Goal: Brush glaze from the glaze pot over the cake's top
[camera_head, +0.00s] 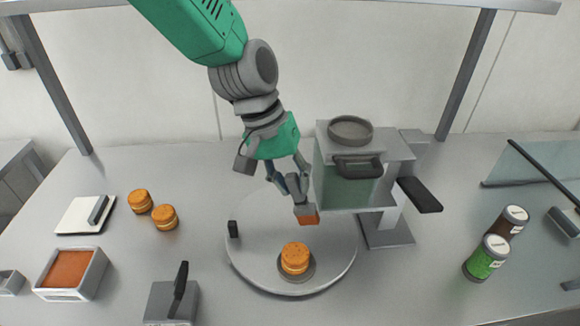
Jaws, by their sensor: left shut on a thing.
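The cake (295,257) is a small round orange-brown cake on a small grey disc on the large round turntable (338,262). My left gripper (288,183) is above the turntable's back part, shut on a brush (305,208) with a grey head and an orange tip. The brush points down, its tip just behind and above the cake and apart from it in the picture. A square grey container (98,272) with orange-brown filling, apparently the glaze pot, stands at the left. My right gripper is not in view.
A grey depositor with a clear hopper (350,187) stands close right of my gripper. Two more cakes (164,217), a white pad (75,214) and a grey box with a black handle (158,299) are left. Two jars (487,258) stand right.

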